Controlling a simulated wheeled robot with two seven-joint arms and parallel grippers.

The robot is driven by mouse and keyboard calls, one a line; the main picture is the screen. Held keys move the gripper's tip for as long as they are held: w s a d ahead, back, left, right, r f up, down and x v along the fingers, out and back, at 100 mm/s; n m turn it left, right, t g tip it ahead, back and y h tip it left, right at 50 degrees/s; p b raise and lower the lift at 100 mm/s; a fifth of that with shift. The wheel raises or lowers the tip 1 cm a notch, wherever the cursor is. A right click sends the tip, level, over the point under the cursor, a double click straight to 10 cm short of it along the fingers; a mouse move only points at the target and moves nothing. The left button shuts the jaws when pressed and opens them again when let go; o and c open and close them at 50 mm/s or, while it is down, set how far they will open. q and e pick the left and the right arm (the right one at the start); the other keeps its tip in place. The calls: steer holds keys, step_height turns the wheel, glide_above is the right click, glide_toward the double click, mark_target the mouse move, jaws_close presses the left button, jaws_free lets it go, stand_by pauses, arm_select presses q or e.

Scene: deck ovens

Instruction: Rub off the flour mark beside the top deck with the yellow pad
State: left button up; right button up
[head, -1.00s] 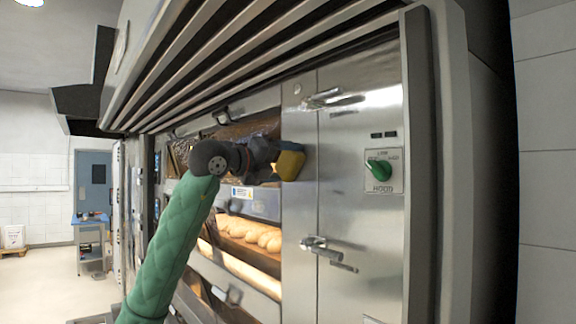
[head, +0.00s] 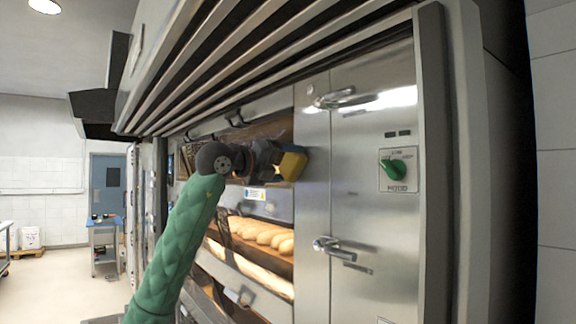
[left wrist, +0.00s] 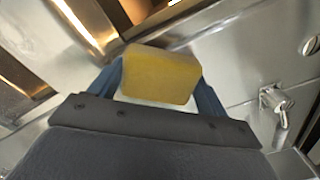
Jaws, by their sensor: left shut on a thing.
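The yellow pad (head: 292,163) is held in my left gripper (head: 276,161), against or very near the steel front beside the top deck (head: 262,140). In the left wrist view the pad (left wrist: 160,75) sits between the two blue fingers of the gripper (left wrist: 160,88), with a pale layer along its lower edge. I see no flour mark for certain; the pad and gripper cover part of the steel there. My right gripper is in neither view.
A steel door with an upper handle (head: 343,98), a lower handle (head: 333,247) and a green hood knob (head: 394,169) stands to the right. Loaves (head: 262,234) lie in the lower deck. Hood slats (head: 260,62) slope overhead. A blue table (head: 104,228) stands far left.

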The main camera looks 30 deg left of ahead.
arm_select(q)
steer(key=shift+s+a+f, duration=0.1)
steer(key=shift+s+a+b, duration=0.2)
steer(key=shift+s+b, duration=0.25)
steer(key=shift+s, duration=0.1)
steer(key=shift+b+v, duration=0.8)
steer(key=shift+v, duration=1.2)
steer(key=shift+s+a, duration=0.1)
steer(key=shift+s, duration=0.2)
steer(key=shift+b+v, duration=0.75)
steer(key=shift+v, duration=0.7)
